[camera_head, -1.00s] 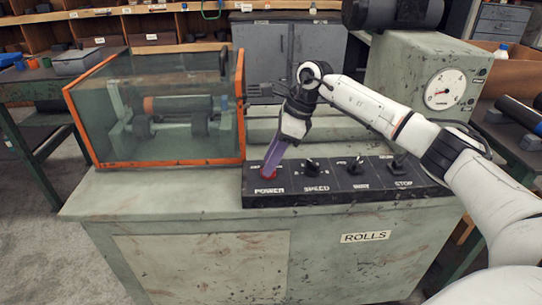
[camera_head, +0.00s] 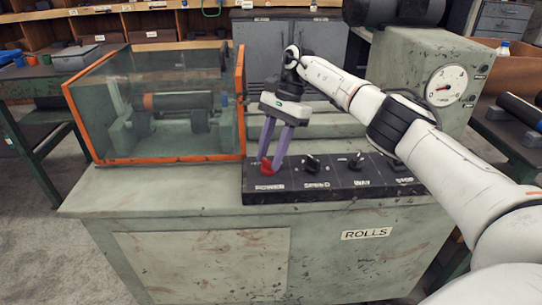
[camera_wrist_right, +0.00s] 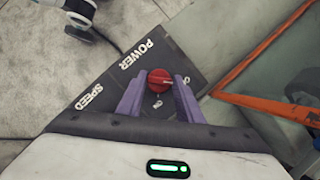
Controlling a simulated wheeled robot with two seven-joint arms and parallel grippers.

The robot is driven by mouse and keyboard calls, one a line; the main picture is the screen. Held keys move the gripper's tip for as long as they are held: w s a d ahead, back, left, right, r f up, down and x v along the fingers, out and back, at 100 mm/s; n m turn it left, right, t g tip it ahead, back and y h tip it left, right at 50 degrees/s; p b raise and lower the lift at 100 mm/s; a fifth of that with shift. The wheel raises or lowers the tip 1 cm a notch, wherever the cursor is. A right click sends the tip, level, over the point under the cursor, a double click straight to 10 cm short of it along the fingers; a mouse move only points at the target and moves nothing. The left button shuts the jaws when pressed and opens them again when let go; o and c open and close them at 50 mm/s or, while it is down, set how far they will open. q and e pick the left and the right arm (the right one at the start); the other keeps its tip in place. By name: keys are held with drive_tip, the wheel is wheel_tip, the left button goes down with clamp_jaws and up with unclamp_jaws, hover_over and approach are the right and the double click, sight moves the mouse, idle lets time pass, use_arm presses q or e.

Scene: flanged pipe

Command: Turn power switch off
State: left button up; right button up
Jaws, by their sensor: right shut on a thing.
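The power switch is a red knob (camera_head: 266,168) above the POWER label at the left end of the black control panel (camera_head: 340,190). My right gripper (camera_head: 271,160) points down at it, its purple fingers on either side of the red knob. In the right wrist view the red knob (camera_wrist_right: 160,80) sits between the fingertips of my right gripper (camera_wrist_right: 158,88), with markings beside it. The fingers are shut on the knob. My left gripper is in neither view.
Black SPEED (camera_head: 311,163), WAY (camera_head: 355,162) and STOP knobs sit to the right along the panel. An orange-framed glass guard (camera_head: 243,110) stands close on the left. A box with a round gauge (camera_head: 446,86) stands behind right.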

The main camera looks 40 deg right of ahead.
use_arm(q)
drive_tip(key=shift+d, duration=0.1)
use_arm(e)
drive_tip(key=shift+n, duration=0.5)
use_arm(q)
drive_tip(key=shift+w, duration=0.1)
use_arm(e)
drive_tip(key=o, duration=1.1)
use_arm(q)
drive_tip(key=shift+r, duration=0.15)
use_arm(e)
drive_tip(key=shift+r, duration=0.1)
